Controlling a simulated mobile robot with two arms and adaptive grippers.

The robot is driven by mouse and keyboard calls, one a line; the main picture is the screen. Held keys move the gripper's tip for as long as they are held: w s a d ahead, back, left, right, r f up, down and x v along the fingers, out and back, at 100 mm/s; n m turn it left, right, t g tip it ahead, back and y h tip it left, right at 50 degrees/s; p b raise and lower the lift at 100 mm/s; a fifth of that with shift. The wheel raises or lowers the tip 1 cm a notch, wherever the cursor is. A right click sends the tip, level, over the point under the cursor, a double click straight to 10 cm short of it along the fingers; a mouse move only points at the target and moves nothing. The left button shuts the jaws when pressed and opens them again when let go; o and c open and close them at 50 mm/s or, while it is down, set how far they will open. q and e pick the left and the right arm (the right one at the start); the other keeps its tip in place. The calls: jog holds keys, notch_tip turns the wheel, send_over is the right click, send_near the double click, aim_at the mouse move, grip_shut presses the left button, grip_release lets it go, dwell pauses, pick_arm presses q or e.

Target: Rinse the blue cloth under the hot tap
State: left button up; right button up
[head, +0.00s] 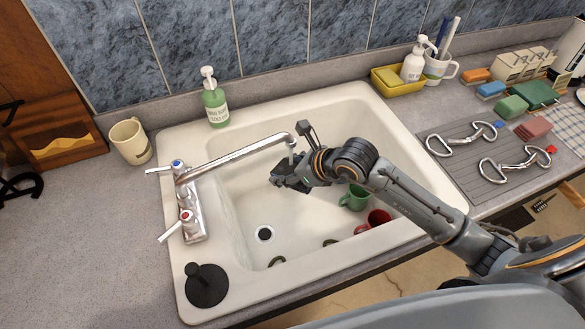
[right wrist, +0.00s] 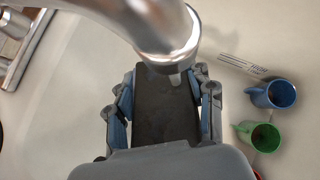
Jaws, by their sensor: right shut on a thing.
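My right gripper (head: 284,182) is over the sink basin (head: 225,215), just below the end of the chrome spout (head: 240,153). In the right wrist view its fingers (right wrist: 165,100) are closed on the two sides of a dark, flat slab (right wrist: 165,125), with blue strips along the inner finger sides. I cannot tell whether the slab is the blue cloth. The spout end (right wrist: 172,55) hides part of it. I cannot make out running water. The red-marked hot tap lever (head: 177,226) is in front of the blue-marked cold lever (head: 165,168). My left gripper is not in view.
A green mug (head: 355,197), a red mug (head: 379,218) and a blue mug (right wrist: 273,94) lie in the sink. A black round thing (head: 206,285) is on the front left rim. A soap bottle (head: 215,105) stands behind. Bits (head: 465,140) lie on the right drainer.

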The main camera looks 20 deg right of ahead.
jog(key=shift+w, duration=0.35)
jog(key=shift+w+b, duration=0.4)
jog(key=shift+w, duration=0.1)
dwell(0.3)
jog(key=shift+s+d+f+b, duration=0.1)
jog(key=shift+s+d+b, duration=0.25)
jog(key=shift+s+d, duration=1.5)
jog(key=s+d, duration=0.2)
jog(key=shift+d+b, duration=0.3)
jog(key=shift+b, duration=0.1)
jog(key=shift+s+d, duration=0.45)
jog(key=shift+s, duration=0.05)
